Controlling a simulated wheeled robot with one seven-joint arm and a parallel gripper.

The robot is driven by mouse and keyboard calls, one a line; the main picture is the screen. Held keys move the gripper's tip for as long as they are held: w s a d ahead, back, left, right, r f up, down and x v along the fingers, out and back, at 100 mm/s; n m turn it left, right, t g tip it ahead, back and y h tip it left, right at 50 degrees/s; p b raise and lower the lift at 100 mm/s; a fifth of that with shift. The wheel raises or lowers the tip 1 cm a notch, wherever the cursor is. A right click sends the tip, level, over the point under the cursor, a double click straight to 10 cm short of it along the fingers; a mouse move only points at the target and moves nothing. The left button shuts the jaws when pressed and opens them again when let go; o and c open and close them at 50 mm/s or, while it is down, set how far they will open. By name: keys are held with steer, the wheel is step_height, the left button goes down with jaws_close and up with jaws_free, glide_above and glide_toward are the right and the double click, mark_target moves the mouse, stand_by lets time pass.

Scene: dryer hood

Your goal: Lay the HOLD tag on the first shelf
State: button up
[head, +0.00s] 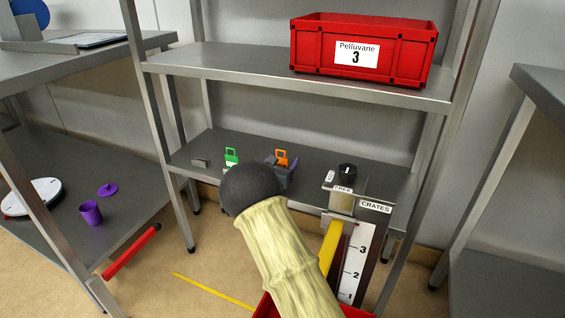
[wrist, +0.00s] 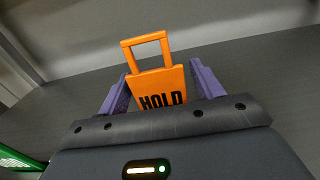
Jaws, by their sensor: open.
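The orange HOLD tag (wrist: 160,88), with an open loop handle, is between the two purple fingers of my gripper (wrist: 161,72) in the wrist view. The fingers are apart, with a visible gap to the tag on the right side; contact on the left is unclear. In the head view the tag (head: 282,155) is at the lower shelf (head: 340,160) of the metal rack, beside my gripper (head: 285,167). My arm hides part of this area. Whether the tag lies flat or leans is unclear.
A green tag (head: 231,155) and a small grey block (head: 201,163) are left on that shelf. A red Pelluvane crate (head: 363,50) stands on the shelf above. A post marked CRATES (head: 375,207) with a black knob (head: 347,172) stands at front right.

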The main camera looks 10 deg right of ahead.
steer(key=shift+r, duration=0.1)
steer(key=shift+s+a, duration=0.1)
steer(key=shift+s, duration=0.05)
steer(key=p+v, duration=0.4)
steer(key=v, duration=0.7)
steer(key=shift+r+p, duration=0.1)
steer(key=shift+p, duration=0.25)
steer(key=shift+s+a, duration=0.15)
steer(key=shift+s, duration=0.1)
